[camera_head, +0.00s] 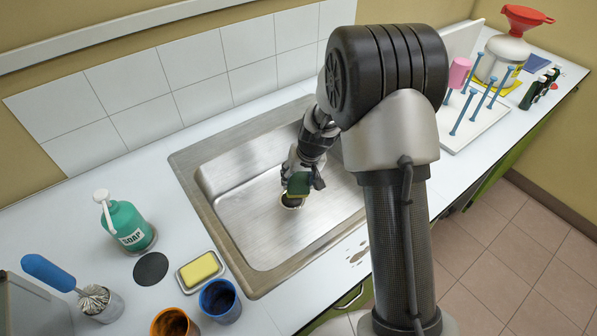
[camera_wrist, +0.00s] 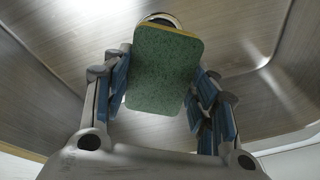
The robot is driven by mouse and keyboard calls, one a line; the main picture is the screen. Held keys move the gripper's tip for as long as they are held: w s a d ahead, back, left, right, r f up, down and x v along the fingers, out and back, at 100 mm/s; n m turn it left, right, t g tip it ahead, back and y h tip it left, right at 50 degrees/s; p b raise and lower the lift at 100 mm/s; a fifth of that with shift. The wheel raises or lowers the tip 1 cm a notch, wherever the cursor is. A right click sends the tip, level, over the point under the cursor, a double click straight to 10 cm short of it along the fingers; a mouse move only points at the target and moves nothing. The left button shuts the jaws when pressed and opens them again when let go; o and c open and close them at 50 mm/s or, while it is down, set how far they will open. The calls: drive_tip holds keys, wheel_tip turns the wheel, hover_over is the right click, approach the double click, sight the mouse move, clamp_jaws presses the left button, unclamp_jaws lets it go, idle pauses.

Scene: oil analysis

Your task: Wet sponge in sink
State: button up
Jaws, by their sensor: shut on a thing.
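A sponge with a green scouring face and a yellow edge is in my gripper (camera_head: 300,178). In the wrist view the green face of the sponge (camera_wrist: 165,72) sits between the two blue-padded fingers, which are shut on it. My gripper reaches down into the steel sink (camera_head: 240,205), with the sponge low in the basin near the dark round drain (camera_head: 291,202). I cannot tell whether the sponge touches the bottom. No tap or running water shows; my arm hides the right part of the sink.
Left of the sink stand a green soap bottle (camera_head: 128,226), a yellow block on a small dish (camera_head: 182,285), a blue cup (camera_head: 220,300), an orange cup (camera_head: 173,324) and a blue-handled brush (camera_head: 50,272). A drying rack (camera_head: 455,128) stands right. Dark stains mark the front counter.

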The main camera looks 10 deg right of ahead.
drive_tip(key=shift+f, duration=3.95)
drive_tip(key=shift+r, duration=0.1)
wheel_tip(320, 180, up, 19)
drive_tip(key=p, duration=1.4)
drive_tip(key=shift+f, duration=0.2)
wheel_tip(320, 180, up, 4)
drive_tip(key=p, duration=0.3)
hover_over(299, 180)
idle(0.3)
